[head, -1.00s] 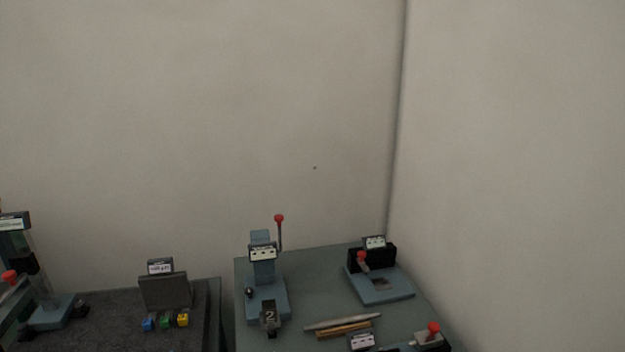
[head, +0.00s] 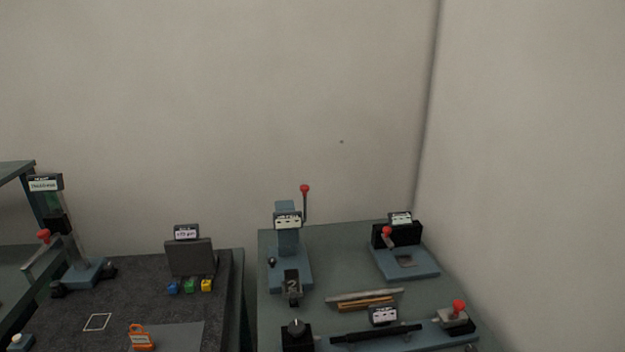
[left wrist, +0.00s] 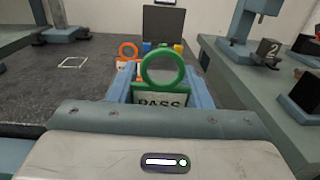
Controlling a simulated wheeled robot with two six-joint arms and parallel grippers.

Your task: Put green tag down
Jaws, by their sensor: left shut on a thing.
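The green tag (left wrist: 163,72) has a round green ring on top and a plate marked PASS, and shows in the left wrist view. My left gripper (left wrist: 160,95) is shut on it, with a blue finger on each side of the plate. The tag's lower part is hidden by my gripper body. Neither gripper nor the green tag shows in the head view. An orange tag (head: 141,337) stands on the dark mat, and it also shows in the left wrist view (left wrist: 128,52) beyond and left of the green tag.
The dark mat (head: 130,285) has a white square outline (head: 97,322) with clear space around it. A grey stand (head: 190,257) with blue, green and yellow blocks is at the back. The right bench (head: 340,265) carries several blue fixtures. A press-like device (head: 75,260) stands at left.

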